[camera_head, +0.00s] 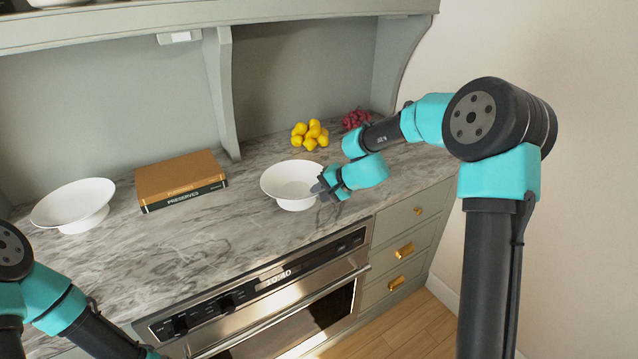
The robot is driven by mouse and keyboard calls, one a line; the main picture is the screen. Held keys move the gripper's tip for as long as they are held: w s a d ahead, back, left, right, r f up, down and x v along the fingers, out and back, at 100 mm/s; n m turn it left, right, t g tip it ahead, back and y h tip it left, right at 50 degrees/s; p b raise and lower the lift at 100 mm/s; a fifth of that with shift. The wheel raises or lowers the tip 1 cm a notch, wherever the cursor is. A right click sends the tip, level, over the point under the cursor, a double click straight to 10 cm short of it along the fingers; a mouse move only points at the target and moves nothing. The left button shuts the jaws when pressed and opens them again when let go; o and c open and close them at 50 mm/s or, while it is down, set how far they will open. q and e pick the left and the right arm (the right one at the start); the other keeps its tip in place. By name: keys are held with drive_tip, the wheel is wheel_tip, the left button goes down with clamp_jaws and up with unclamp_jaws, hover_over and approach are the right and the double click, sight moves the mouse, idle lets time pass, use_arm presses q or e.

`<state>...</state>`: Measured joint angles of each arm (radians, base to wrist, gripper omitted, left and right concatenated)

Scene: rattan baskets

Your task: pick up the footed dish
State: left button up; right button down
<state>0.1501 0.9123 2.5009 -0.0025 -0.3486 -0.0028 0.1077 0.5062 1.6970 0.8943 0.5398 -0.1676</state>
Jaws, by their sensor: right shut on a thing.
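A white footed dish (285,180) stands on the marble counter in the middle of the view. My right gripper (322,188) reaches in from the right and is shut on the dish's right rim. The dish looks upright, with its foot at or very near the counter; I cannot tell whether it is lifted. A second white footed dish (75,205) stands on the counter at the left. My left arm shows at the lower left, and its gripper is out of view.
Two stacked books (180,180) lie between the dishes. Yellow fruit (310,135) and dark red fruit (356,118) sit at the back right. An upright shelf support (222,90) stands behind the books. An oven (270,290) and drawers (405,250) are below the counter's front edge.

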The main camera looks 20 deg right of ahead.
drive_tip(key=s+a+r, duration=0.1)
drive_tip(key=s+a, duration=0.2)
drive_tip(key=s, duration=0.6)
drive_tip(key=shift+a, duration=0.25)
